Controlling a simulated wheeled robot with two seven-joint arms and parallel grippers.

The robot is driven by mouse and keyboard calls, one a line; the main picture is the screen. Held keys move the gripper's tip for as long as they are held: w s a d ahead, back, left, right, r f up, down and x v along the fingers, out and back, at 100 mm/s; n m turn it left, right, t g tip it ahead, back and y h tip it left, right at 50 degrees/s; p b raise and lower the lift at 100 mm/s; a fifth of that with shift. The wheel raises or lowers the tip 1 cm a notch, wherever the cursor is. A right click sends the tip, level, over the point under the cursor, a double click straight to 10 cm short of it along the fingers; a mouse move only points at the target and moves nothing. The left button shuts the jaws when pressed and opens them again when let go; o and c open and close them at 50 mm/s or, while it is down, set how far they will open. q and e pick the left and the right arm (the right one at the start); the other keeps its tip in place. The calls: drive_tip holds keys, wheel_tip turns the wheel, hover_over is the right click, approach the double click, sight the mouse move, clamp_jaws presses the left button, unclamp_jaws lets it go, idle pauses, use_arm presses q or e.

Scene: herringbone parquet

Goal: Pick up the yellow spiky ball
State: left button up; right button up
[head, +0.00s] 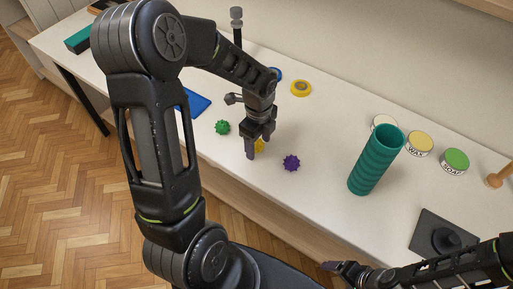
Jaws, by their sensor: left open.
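The yellow spiky ball (260,146) is on the white table, mostly hidden behind the fingers of my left gripper (256,150). That gripper points down at the ball with its fingers open, one on the near left side of it. I cannot tell whether the fingers touch the ball. A green spiky ball (222,127) lies to the left and a purple spiky ball (291,163) to the right. My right gripper (345,268) is at the bottom right by the table's front edge, and its finger opening is not clear.
A tall teal ribbed cylinder (376,160) stands right of the balls. Round labelled tins, one with a green lid (456,159), stand behind it. A yellow ring (301,88) and a blue mat (194,102) lie farther back. A dark plate (440,236) is at right.

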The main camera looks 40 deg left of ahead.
use_arm(q)
drive_tip(key=shift+r, duration=0.1)
drive_tip(key=shift+c, duration=0.5)
clamp_jaws()
idle(0.4)
